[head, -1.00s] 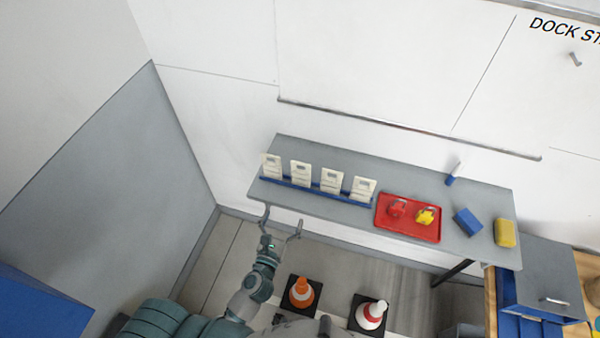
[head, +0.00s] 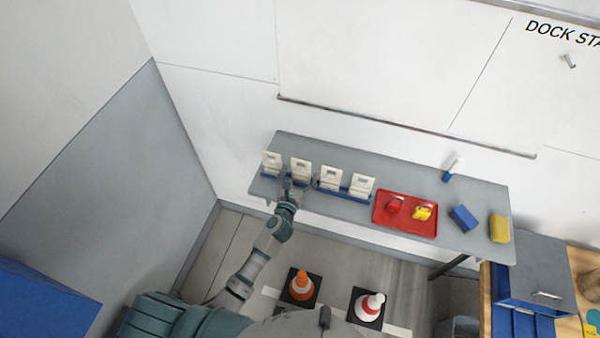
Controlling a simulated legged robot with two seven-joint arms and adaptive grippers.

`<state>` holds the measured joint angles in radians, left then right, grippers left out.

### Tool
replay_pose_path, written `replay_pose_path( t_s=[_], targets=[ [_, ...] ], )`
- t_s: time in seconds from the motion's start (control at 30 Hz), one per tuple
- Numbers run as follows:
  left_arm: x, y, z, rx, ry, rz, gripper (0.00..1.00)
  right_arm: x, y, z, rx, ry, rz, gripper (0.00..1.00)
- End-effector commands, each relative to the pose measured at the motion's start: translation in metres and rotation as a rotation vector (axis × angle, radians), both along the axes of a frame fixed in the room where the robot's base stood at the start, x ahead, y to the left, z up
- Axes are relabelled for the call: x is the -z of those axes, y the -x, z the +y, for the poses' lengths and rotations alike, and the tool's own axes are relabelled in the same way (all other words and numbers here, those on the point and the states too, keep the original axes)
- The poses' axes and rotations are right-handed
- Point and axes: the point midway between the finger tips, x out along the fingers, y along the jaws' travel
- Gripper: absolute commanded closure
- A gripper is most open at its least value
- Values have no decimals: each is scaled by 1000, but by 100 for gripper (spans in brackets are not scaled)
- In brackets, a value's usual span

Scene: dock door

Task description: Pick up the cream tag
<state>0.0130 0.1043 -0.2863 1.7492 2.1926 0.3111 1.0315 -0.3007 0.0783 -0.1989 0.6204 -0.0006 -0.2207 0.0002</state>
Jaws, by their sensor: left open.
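Several cream tags stand upright in a row in a blue rack (head: 343,193) on the grey shelf table. From left to right I see a first tag (head: 271,161), a second tag (head: 300,168), a third tag (head: 331,177) and a fourth tag (head: 361,185). My left gripper (head: 300,184) is open at the front of the rack, just below the second tag, with its fingers spread to either side. It hides part of the rack there. I cannot tell whether it touches the tag. My right gripper is not in view.
A red tray (head: 406,221) with a red and a yellow padlock-like item lies right of the rack. A blue block (head: 464,218) and a yellow block (head: 499,228) lie further right. Two cones, one orange (head: 302,286) and one white-red (head: 370,306), stand on the floor below.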

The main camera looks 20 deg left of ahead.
Motion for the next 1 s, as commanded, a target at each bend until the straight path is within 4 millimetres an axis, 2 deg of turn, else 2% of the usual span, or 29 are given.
replay_pose_path(
  t_s=[0.23,0.5,0.83,1.0],
  targets=[
    [0,-1,-1,0,0,0,2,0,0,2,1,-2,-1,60],
    [1,-2,0,0,0,1,67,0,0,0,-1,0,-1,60],
    [-1,-2,0,0,0,0,68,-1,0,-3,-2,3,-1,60],
    [-15,-2,0,1,-1,-2,68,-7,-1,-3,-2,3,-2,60]
  ],
)
